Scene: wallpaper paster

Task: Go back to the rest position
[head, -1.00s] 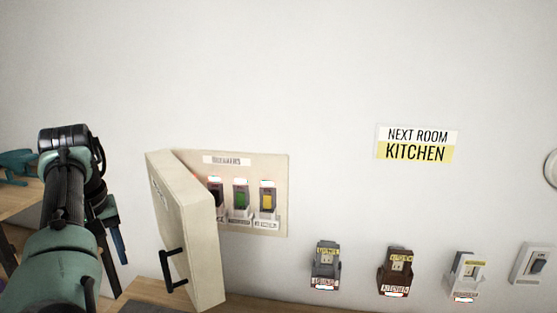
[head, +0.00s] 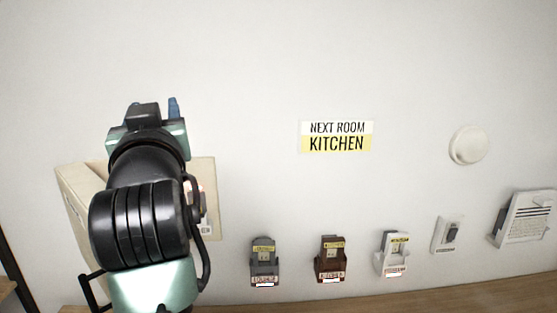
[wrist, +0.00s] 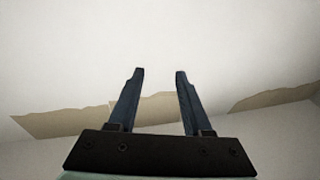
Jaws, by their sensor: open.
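My gripper shows in the wrist view (wrist: 160,75) with its two dark blue fingers apart and nothing between them. In the head view my arm stands at the left, in front of the breaker box, and one blue fingertip (head: 173,107) shows at its top. The gripper points up toward the wall and ceiling area. The breaker box door (head: 76,190) is open at the left. My arm hides most of the breaker panel (head: 209,172) and its switches.
A "NEXT ROOM KITCHEN" sign (head: 337,137) is on the wall. Grey (head: 264,262), brown (head: 330,259) and white (head: 393,254) labelled holders, a switch (head: 448,235) and a louvred white unit (head: 524,218) line the wall above a wooden surface (head: 430,296). Torn tan patches (wrist: 70,122) show in the wrist view.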

